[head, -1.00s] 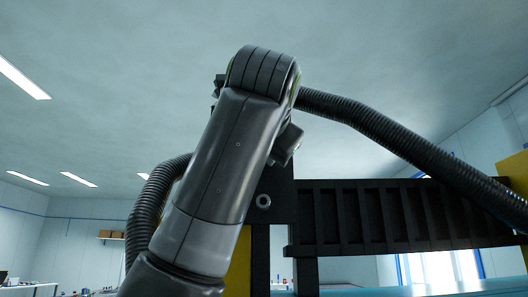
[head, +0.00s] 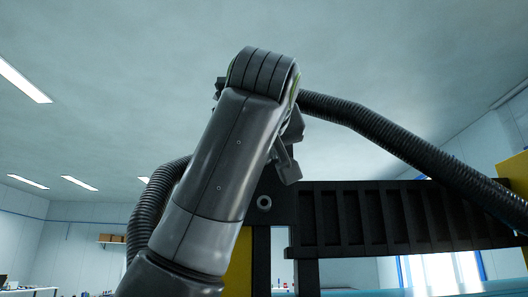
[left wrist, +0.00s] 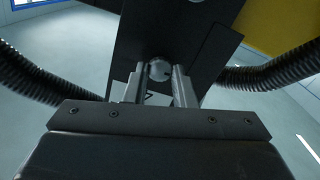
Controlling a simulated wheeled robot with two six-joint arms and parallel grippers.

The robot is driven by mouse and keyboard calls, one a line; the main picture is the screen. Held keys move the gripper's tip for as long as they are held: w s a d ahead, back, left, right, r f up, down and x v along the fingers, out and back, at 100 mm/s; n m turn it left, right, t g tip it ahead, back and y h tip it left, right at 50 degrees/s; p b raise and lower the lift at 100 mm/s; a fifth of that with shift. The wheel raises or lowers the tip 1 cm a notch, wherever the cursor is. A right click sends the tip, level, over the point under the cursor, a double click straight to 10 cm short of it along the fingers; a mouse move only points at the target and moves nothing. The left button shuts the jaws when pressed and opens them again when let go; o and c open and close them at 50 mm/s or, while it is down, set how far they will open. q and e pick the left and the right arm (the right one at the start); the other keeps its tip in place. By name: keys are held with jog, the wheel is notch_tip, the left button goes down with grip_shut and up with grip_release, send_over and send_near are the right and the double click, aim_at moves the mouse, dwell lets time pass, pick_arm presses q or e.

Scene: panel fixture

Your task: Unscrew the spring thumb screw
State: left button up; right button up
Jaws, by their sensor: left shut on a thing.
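The spring thumb screw (left wrist: 160,70) shows in the left wrist view as a round grey metal head on the black panel (left wrist: 175,30). My left gripper (left wrist: 159,80) is shut on it, with one finger on each side of the head. In the head view my left arm covers the screw, and only a grey part of my left gripper (head: 289,167) shows at the arm's right side, in front of the black fixture (head: 280,205). The screw's spring and shaft are not visible. My right gripper is in neither view.
Ribbed black hoses (head: 400,135) pass on both sides of my left arm. A ribbed black beam (head: 400,215) runs right from the fixture. A small ring-shaped fitting (head: 264,203) sits below the gripper. A yellow panel (left wrist: 275,25) is at upper right in the wrist view.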

pick_arm(q)
jog(key=shift+w+d+f+n, duration=0.1)
jog(key=shift+f+n, duration=0.15)
jog(key=shift+n, duration=0.85)
jog(key=o, duration=1)
jog(key=shift+r, duration=0.15)
jog(key=s+b, duration=0.6)
jog(key=s, duration=1.1)
jog(key=shift+s, duration=0.3)
